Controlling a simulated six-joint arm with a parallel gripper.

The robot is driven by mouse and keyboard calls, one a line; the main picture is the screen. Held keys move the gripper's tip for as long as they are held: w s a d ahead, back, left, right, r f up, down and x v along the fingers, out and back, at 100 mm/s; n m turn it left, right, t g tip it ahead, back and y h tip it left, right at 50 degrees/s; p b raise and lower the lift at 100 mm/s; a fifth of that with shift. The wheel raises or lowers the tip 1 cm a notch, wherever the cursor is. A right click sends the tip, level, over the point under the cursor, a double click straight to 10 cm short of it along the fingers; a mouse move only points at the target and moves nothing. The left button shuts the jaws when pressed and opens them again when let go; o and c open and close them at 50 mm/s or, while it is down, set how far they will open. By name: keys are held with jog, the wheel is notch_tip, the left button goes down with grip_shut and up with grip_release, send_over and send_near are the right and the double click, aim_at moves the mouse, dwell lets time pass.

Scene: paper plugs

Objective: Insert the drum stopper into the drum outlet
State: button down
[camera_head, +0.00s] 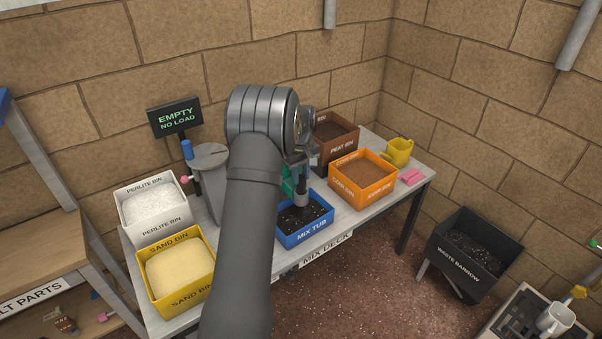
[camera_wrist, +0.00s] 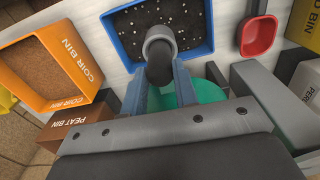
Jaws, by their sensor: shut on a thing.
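My gripper (camera_wrist: 159,80) is shut on a dark rounded piece (camera_wrist: 159,73), which looks like the drum stopper. A grey ring (camera_wrist: 157,35) sits at its far end, over the blue mix tub (camera_wrist: 113,37); I cannot tell whether the ring belongs to the held piece or to the outlet. In the head view my gripper (camera_head: 301,183) points down above the mix tub (camera_head: 318,233). A green rounded body (camera_wrist: 208,92), possibly the drum, shows behind the fingers and is mostly hidden. No separate outlet opening is clear.
The orange coir bin (camera_head: 363,193) and brown peat bin (camera_head: 342,158) stand right of the gripper. The perlite bin (camera_head: 165,233) and yellow sand bin (camera_head: 195,298) stand left. A red scoop (camera_wrist: 258,36) lies near the tub. A sign (camera_head: 175,116) reads "EMPTY NO LOAD".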

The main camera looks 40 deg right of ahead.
jog(key=shift+f, duration=0.9)
jog(key=c, duration=1.1)
grip_release()
jog(key=shift+o, duration=0.2)
jog(key=shift+r, duration=0.1)
jog(key=shift+r, duration=2.65)
notch_tip(320, 180, up, 18)
jog(key=shift+f, duration=0.25)
